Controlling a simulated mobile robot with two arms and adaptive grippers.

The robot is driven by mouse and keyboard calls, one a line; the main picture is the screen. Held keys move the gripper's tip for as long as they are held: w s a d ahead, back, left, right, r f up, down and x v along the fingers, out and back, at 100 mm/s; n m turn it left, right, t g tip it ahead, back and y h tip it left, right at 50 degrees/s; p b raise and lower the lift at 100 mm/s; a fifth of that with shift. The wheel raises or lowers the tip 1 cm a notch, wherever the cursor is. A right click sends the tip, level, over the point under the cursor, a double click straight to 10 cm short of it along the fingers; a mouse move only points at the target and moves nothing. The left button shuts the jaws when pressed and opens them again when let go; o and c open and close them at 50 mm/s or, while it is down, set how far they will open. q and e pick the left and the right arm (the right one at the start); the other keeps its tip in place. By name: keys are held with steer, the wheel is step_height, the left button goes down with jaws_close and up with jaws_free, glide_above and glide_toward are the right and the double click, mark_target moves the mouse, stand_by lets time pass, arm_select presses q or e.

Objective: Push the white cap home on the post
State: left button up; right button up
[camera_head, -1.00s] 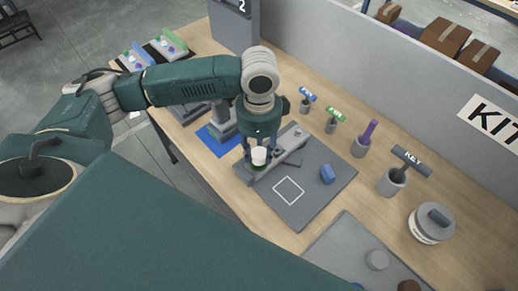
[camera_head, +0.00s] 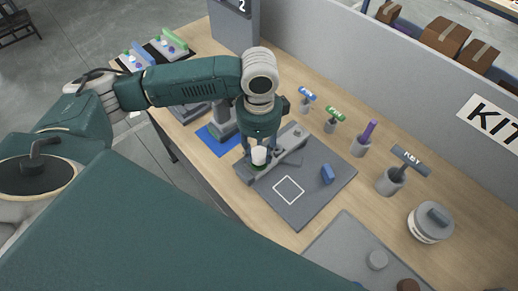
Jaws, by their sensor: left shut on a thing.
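The white cap (camera_head: 259,155) is between the fingers of my left gripper (camera_head: 259,162), which is shut on it. The cap is upright over the near left end of a grey bar fixture (camera_head: 285,151) on the dark grey mat (camera_head: 305,212). A dark green ring shows just under the cap. The post itself is hidden by the cap and fingers, so I cannot tell how far down the cap sits. My right gripper is not in view.
A blue block (camera_head: 327,174) lies on the mat beside a white square outline. Behind are holders with blue and green tags, a purple-handled tool (camera_head: 367,134), a KEY cup (camera_head: 391,181) and a lidded jar (camera_head: 431,223). A grey tray (camera_head: 342,250) is at front right.

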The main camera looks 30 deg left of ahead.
arm_select(q)
steer(key=shift+s+f+p, duration=0.2)
steer(key=shift+p, duration=0.3)
stand_by(1.4)
steer(key=o, duration=0.9)
steer(key=shift+o, duration=1.4)
steer(key=shift+w, duration=0.15)
steer(key=o, duration=0.5)
steer(key=shift+r, duration=0.1)
steer(key=shift+c, duration=0.2)
steer(key=shift+r, duration=0.2)
steer(key=shift+r+p, duration=0.85)
steer(key=shift+p, duration=0.55)
steer(key=shift+r, duration=0.1)
